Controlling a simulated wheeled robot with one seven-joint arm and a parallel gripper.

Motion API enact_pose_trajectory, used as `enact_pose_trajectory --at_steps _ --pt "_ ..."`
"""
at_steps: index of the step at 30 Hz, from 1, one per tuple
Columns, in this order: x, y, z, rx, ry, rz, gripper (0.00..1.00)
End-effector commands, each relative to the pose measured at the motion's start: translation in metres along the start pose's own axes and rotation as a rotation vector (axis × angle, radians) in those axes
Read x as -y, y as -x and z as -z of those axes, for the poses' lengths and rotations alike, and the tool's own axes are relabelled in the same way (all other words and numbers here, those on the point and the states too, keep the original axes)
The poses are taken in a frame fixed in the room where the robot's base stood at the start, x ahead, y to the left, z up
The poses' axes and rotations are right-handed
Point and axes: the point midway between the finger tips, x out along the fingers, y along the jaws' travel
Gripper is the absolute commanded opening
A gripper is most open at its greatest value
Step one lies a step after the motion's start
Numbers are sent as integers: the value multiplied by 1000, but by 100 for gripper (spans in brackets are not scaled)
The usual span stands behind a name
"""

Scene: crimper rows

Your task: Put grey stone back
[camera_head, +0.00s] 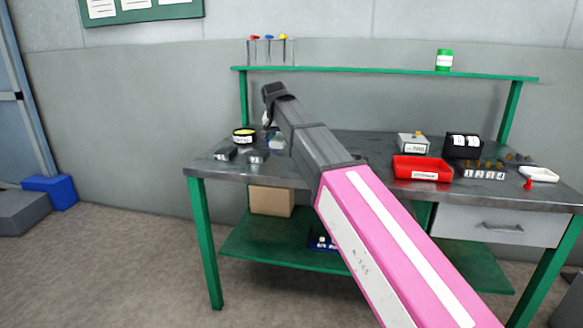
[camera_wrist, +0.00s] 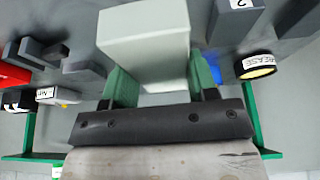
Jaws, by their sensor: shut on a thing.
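My gripper (camera_wrist: 158,76) is shut on a pale grey block, which I take to be the grey stone (camera_wrist: 144,38). Its green fingers press on two opposite sides of the block in the wrist view. In the head view my arm reaches over the left part of the workbench (camera_head: 345,147), and the gripper end is mostly hidden behind the arm. A pale shape just under it may be the held block. I cannot tell whether the block touches the bench top.
A grease tin (camera_head: 244,135) and two dark grey blocks (camera_head: 224,154) (camera_head: 257,156) lie close by on the left. A green shelf (camera_head: 385,73) runs above the back.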

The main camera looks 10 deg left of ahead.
Motion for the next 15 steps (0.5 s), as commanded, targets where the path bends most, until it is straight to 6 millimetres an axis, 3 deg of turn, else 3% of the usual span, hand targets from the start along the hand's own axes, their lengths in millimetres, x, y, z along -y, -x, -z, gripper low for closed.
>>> enact_pose_trajectory --at_steps 3,7,11,15 --pt "16 10 -23 -4 1 1 31" --pt "25 15 -36 -5 -1 2 31" --pt "25 10 -35 -5 -3 0 31" --pt "13 -11 -20 -5 -6 -1 31"
